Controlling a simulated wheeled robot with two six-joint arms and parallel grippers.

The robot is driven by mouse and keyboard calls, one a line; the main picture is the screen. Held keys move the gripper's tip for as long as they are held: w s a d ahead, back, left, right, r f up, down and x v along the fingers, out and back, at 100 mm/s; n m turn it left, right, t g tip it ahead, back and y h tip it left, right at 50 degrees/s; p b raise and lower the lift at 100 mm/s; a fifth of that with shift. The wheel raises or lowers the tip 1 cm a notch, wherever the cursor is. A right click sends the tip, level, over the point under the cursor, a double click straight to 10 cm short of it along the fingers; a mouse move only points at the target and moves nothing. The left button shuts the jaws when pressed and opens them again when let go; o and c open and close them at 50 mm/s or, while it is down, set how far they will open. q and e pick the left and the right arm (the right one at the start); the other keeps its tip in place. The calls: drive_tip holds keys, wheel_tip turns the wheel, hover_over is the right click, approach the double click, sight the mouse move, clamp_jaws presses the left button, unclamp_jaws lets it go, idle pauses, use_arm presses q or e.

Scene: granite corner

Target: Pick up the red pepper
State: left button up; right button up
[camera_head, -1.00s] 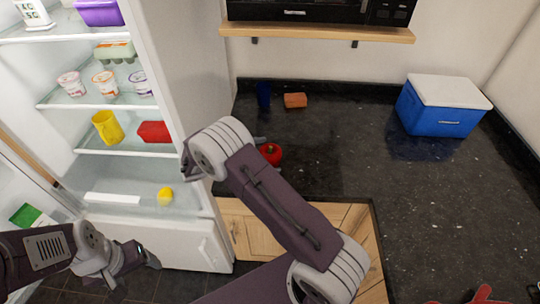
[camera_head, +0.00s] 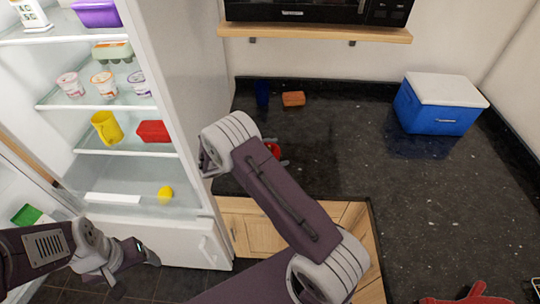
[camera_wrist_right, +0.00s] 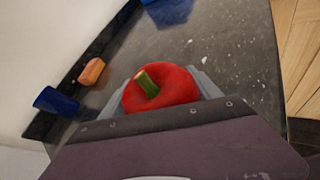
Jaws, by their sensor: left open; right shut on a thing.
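The red pepper (camera_head: 272,149) is mostly hidden behind my right arm in the head view, over the dark counter. In the right wrist view the pepper (camera_wrist_right: 160,90), with its green stem, sits between the grey fingers of my right gripper (camera_wrist_right: 163,84). That gripper is shut on it. Whether the pepper touches the counter or is just clear of it I cannot tell. My left gripper (camera_head: 146,253) is open and empty, low in front of the fridge, far from the pepper.
On the counter (camera_head: 350,150) stand a blue cup (camera_head: 262,94), an orange block (camera_head: 293,99) and a blue cooler (camera_head: 440,105). The open fridge (camera_head: 190,165) with stocked shelves is at left. A red item (camera_head: 470,298) lies at lower right. Mid-counter is clear.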

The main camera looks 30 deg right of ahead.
wheel_tip(320, 180, up, 4)
drive_tip(key=shift+r+b, duration=0.2)
drive_tip(key=shift+b, duration=0.1)
use_arm(q)
drive_tip(key=shift+f+b, duration=0.35)
drive_tip(key=shift+f, duration=0.25)
use_arm(e)
drive_tip(key=s+d+r, duration=0.2)
drive_tip(key=s+r, duration=0.4)
drive_tip(key=s, duration=0.5)
drive_tip(key=shift+s+r, duration=0.25)
drive_tip(key=shift+r, duration=0.05)
